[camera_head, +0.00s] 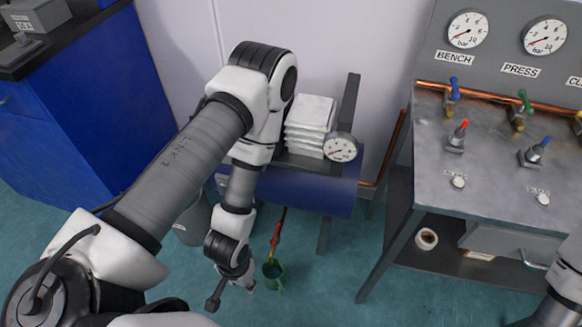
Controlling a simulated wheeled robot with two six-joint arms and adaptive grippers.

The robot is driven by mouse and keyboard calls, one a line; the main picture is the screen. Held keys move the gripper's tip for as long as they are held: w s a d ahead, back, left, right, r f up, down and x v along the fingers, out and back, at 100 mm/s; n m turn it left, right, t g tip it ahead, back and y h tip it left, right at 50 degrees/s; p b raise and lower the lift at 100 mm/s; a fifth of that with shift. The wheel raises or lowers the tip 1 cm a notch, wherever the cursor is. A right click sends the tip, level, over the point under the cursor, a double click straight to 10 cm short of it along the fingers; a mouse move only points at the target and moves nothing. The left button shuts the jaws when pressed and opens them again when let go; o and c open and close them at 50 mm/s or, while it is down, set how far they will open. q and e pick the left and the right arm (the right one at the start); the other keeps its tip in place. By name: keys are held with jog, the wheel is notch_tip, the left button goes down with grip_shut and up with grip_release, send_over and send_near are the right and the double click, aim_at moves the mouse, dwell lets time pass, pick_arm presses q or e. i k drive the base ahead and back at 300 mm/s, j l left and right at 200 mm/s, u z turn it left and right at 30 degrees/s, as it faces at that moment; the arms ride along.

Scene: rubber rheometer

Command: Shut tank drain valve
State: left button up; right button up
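A blue tank (338,192) with a dark top stands against the wall in the middle. Below it, a thin line with a red part (276,234), possibly the drain valve's handle, runs down toward a green cup (273,272) on the floor. The valve's body and lever position are too small to tell. My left gripper (231,294) points down low in front of the tank, left of the cup. Its fingers look spread and empty. My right arm shows only at the right edge; its gripper is out of view.
White stacked slabs (309,120) and a gauge (341,148) sit on the tank's top. A metal bench (490,165) with coloured valves stands right, a blue cabinet (80,95) left. A grey bin (192,225) is behind my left arm. Floor between cup and bench is clear.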

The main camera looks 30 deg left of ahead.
aim_at(272, 242)
jog(key=j+u, duration=0.1)
jog(key=u, duration=0.4)
jog(key=j+u, duration=0.1)
jog(key=u, duration=0.35)
jog(key=i+j, duration=0.15)
jog(key=j, duration=0.2)
jog(key=i+j, duration=0.15)
jog(key=j, duration=0.2)
